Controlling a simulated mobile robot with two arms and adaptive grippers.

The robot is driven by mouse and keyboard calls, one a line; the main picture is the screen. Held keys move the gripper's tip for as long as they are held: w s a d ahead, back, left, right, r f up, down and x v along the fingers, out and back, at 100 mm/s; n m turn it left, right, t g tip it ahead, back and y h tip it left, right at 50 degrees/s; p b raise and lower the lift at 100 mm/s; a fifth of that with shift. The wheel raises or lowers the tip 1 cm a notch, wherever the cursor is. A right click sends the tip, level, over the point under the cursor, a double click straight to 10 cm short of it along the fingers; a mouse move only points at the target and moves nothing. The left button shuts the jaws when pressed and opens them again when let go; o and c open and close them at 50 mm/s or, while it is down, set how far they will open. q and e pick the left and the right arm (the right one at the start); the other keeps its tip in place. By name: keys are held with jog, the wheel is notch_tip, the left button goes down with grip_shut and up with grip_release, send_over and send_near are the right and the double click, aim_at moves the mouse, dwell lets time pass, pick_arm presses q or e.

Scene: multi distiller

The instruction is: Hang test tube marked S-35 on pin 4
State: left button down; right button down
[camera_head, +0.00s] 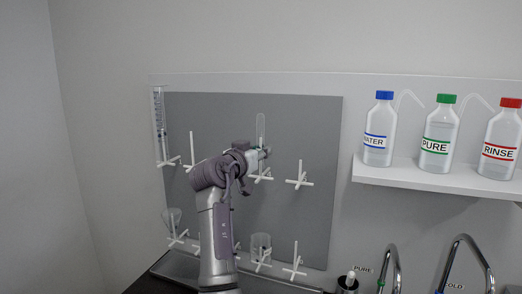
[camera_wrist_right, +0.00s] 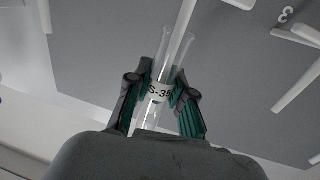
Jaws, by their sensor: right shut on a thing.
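My right gripper (camera_head: 264,152) is in front of the grey pegboard (camera_head: 225,120), at a pin in the upper row. It is shut on the clear test tube S-35 (camera_wrist_right: 158,92), whose label faces the wrist camera between the fingers (camera_wrist_right: 162,88). A clear tube (camera_head: 260,128) stands upright just above the gripper in the head view. In the wrist view a white pin (camera_wrist_right: 184,20) lines up with the tube's far part; I cannot tell whether it is inside or behind. My left gripper is not in view.
White pins stick out around the gripper, including one to the right (camera_head: 299,181). A graduated cylinder (camera_head: 159,122) hangs at upper left, and a beaker (camera_head: 261,246) hangs below. A bottle shelf (camera_head: 440,181) and taps (camera_head: 393,262) are at right. A marking "3" (camera_wrist_right: 287,14) shows upside down.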

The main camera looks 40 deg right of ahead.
jog(key=shift+f+b, duration=0.8)
jog(key=shift+f, duration=0.4)
jog(key=c, duration=0.9)
grip_release()
jog(key=shift+c, duration=0.2)
jog(key=v, duration=1.2)
jog(key=shift+s+a, duration=0.1)
jog(key=shift+a, duration=0.05)
